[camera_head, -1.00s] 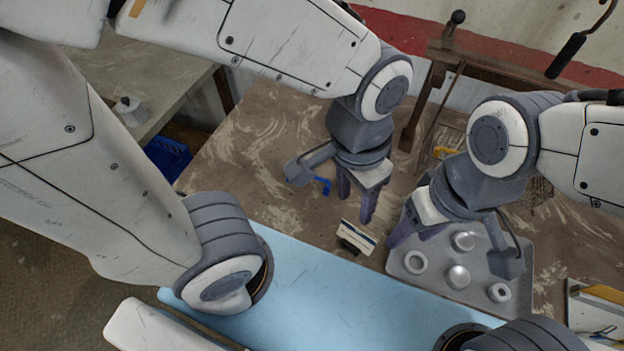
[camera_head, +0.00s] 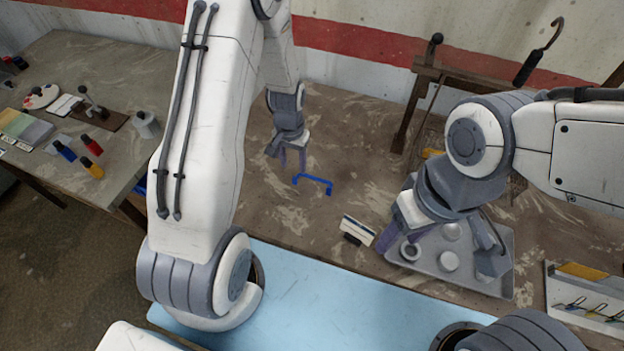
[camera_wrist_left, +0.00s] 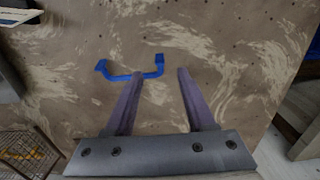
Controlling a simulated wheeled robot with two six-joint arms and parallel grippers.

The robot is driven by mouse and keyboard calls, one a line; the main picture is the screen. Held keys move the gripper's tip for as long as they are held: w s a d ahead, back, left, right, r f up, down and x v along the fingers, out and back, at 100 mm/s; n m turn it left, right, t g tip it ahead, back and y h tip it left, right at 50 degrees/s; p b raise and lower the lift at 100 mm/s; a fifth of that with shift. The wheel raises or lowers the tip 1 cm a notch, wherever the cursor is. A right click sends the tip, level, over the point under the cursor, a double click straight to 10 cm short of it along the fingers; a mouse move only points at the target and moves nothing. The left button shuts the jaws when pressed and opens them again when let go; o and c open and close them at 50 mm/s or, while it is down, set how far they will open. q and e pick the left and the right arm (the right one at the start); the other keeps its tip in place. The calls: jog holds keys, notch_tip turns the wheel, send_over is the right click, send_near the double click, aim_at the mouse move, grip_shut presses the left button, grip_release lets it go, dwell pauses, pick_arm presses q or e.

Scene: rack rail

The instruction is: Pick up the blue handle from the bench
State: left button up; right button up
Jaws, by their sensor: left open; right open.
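The blue handle (camera_head: 314,181) lies on the brown bench (camera_head: 345,130), a bracket shape with two bent ends. My left gripper (camera_head: 293,160) is just behind it and to its left in the head view, open and empty. In the left wrist view the handle (camera_wrist_left: 132,75) lies past the fingertips, by the left finger, its right end between the lines of the two open fingers (camera_wrist_left: 160,75). I cannot tell the exact height of the fingers above the bench. My right gripper (camera_head: 393,238) is open beside the grey tray, its fingertips partly hidden.
The grey tray (camera_head: 470,284) with several round parts is under my right arm. A small white and dark block (camera_head: 357,230) lies between handle and tray. A wooden frame (camera_head: 410,115) stands at the back. A side table (camera_head: 50,95) with bottles is at left.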

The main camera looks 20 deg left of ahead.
aim_at(295, 177)
pick_arm(q)
jog(key=shift+s+a+f, duration=0.1)
jog(key=shift+f, duration=0.6)
jog(key=shift+f+p, duration=0.55)
jog(key=shift+f, duration=0.05)
jog(key=f, duration=0.1)
jog(key=f+p, duration=0.1)
jog(key=f, duration=0.1)
jog(key=shift+w, duration=0.25)
jog(key=shift+f, duration=0.55)
grip_shut()
